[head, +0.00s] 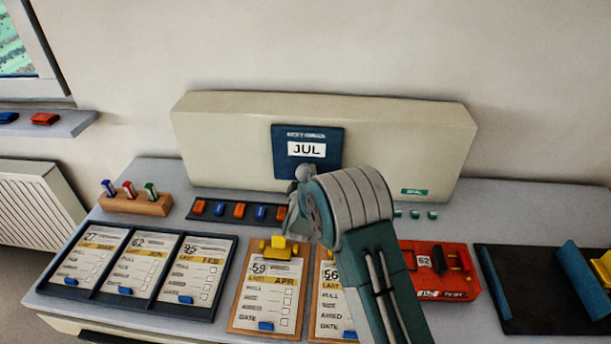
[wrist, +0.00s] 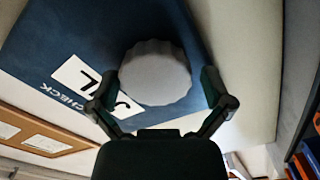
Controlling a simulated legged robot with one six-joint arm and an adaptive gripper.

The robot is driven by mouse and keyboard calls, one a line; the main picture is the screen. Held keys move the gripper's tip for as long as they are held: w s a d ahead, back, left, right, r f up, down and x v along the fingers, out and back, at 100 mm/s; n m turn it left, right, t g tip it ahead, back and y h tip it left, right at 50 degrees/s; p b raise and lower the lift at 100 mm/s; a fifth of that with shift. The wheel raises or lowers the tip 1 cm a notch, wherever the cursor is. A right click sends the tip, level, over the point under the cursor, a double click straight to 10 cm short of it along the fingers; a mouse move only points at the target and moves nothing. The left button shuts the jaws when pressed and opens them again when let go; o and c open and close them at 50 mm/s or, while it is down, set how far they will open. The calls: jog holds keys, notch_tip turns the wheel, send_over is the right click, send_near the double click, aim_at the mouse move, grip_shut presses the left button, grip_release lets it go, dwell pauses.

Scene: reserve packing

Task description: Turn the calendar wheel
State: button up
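The calendar wheel is a pale grey knob with a fluted rim (wrist: 155,73). It sits on a dark blue panel (head: 282,150) with a white window (head: 307,149) reading JUL. In the head view the wheel (head: 304,172) shows just below the window, partly covered by my arm. My gripper (wrist: 158,78) is at the wheel, with one finger on either side of it in the wrist view. The fingers are apart and narrow gaps seem to show between them and the rim. Part of the JUL window is hidden behind the wheel and left finger there.
The blue panel is on a long cream box (head: 420,135) at the back of the desk. A strip of coloured blocks (head: 222,209) lies below it. Framed cards (head: 140,270), clipboards (head: 236,315), a red box (head: 425,285) and a black tray (head: 530,310) fill the front.

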jog(key=shift+s, duration=0.1)
jog(key=s, duration=1.1)
jog(key=shift+s+a, duration=0.25)
jog(key=shift+s, duration=0.15)
jog(key=s+d+r+m+g+y, duration=0.2)
jog(key=s+d+r+m+g, duration=0.15)
jog(key=r, duration=0.45)
jog(key=s+d+r+m+g+y, duration=0.1)
jog(key=s+d+r+m+g, duration=0.15)
jog(key=d+r, duration=0.35)
jog(key=s+d+r+m+g, duration=0.1)
jog(key=s+d+m+g, duration=0.1)
jog(key=s, duration=0.7)
jog(key=s+d+r+m+g+h, duration=0.1)
jog(key=s+d+r+g, duration=0.1)
jog(key=s+d, duration=0.3)
jog(key=s+d+r+m+g+h, duration=0.1)
jog(key=s+d, duration=0.3)
jog(key=s, duration=0.8)
jog(key=shift+s+r+m+g, duration=0.35)
jog(key=shift+m+g, duration=0.35)
jog(key=shift+m, duration=0.1)
